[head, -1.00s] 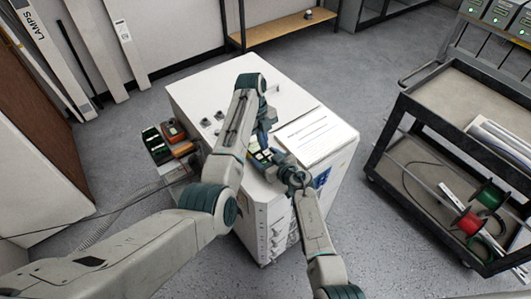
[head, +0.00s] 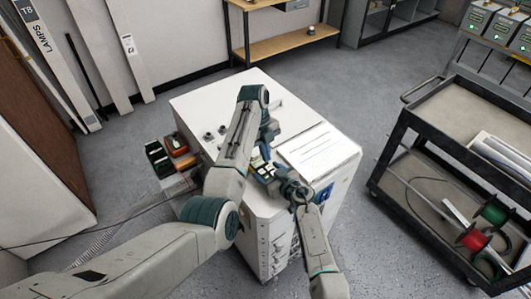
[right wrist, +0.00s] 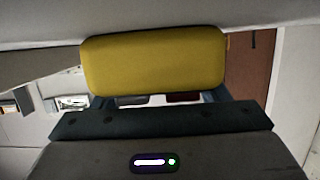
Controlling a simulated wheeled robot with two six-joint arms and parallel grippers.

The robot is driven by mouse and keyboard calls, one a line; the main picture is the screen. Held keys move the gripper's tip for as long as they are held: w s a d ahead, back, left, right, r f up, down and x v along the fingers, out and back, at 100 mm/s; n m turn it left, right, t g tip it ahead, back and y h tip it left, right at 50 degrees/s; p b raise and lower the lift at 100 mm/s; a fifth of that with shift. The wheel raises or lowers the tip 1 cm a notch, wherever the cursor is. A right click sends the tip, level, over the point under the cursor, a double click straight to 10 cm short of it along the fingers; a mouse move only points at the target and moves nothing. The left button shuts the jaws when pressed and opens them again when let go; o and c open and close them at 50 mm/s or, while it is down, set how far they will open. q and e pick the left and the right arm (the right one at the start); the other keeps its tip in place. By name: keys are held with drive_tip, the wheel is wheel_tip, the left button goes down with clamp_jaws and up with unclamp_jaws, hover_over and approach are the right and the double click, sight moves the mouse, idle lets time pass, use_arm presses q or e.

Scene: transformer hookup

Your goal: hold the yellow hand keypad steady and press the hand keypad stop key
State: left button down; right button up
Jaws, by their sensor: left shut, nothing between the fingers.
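The yellow hand keypad (right wrist: 152,60) fills the upper middle of the right wrist view, with its plain yellow side toward the camera. In the head view its key face (head: 262,168) shows light keys above the front of the white cabinet. My right gripper (head: 279,180) is shut on the keypad's near end; its fingertips are hidden behind the keypad in the wrist view. My left gripper (head: 265,146) is shut and empty, pointing down just above the keypad's far end. The stop key cannot be made out, and I cannot tell whether the left fingertips touch the keypad.
The white cabinet (head: 210,107) stands under both grippers, with a printed sheet (head: 318,147) on its top and small dark knobs (head: 222,129). Open bins (head: 157,155) sit at its left side. A black cart (head: 396,150) with cable spools stands right, with bare floor between.

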drive_tip(key=o, duration=0.4)
drive_tip(key=v, duration=1)
drive_tip(key=shift+s+d+r, duration=0.1)
drive_tip(key=shift+s+d, duration=0.1)
drive_tip(key=shift+s, duration=0.05)
drive_tip(key=shift+s+d+r, duration=0.25)
drive_tip(key=shift+s+d, duration=0.15)
drive_tip(key=shift+s, duration=0.15)
